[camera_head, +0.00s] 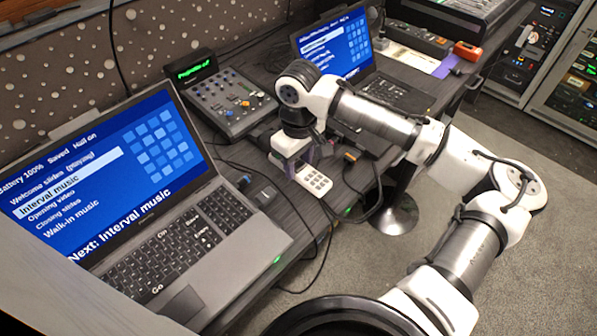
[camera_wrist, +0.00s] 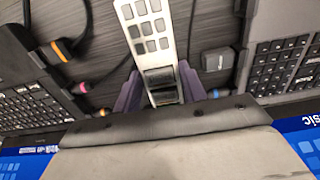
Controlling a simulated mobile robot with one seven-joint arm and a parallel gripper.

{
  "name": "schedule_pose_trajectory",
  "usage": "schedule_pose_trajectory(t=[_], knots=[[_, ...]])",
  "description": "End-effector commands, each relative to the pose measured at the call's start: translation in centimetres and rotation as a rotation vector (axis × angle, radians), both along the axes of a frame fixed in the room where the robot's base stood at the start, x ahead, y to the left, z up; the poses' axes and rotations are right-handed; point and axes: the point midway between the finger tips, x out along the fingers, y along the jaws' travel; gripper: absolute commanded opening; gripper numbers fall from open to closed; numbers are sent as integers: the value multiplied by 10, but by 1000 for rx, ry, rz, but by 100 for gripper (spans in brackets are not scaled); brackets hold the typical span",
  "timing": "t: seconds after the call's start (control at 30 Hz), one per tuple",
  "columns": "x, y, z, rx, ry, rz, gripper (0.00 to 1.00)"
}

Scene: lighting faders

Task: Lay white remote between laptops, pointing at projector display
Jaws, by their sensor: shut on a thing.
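A white remote (camera_head: 313,180) with grey buttons is held in my gripper (camera_head: 296,163), over the dark desk between the two laptops. In the wrist view the remote (camera_wrist: 150,28) lies between the purple fingers (camera_wrist: 160,88), its button end toward the top of the picture. I cannot tell whether it touches the desk. The near laptop (camera_head: 250,238) is open at the left, and the far laptop (camera_head: 398,97) is open beyond my arm, partly hidden by it. A small display with green text (camera_head: 194,70) stands behind the fader console, apparently the projector display.
The fader console (camera_head: 228,104) stands behind my gripper. Cables (camera_head: 335,215) run beside the remote and over the desk's front edge. A small grey box (camera_wrist: 218,59) lies near the remote. An orange item (camera_head: 468,51) lies at the far right end.

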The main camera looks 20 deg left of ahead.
Motion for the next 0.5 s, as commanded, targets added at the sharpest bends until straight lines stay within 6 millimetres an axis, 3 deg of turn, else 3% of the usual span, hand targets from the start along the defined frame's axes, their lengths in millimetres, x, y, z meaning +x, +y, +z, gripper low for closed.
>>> schedule_pose_trajectory(t=[0.3, 0.5], knots=[[0, 0, -36, -2, 1, 0, 15], [0, 0, -43, 1, -1, 0, 15]])
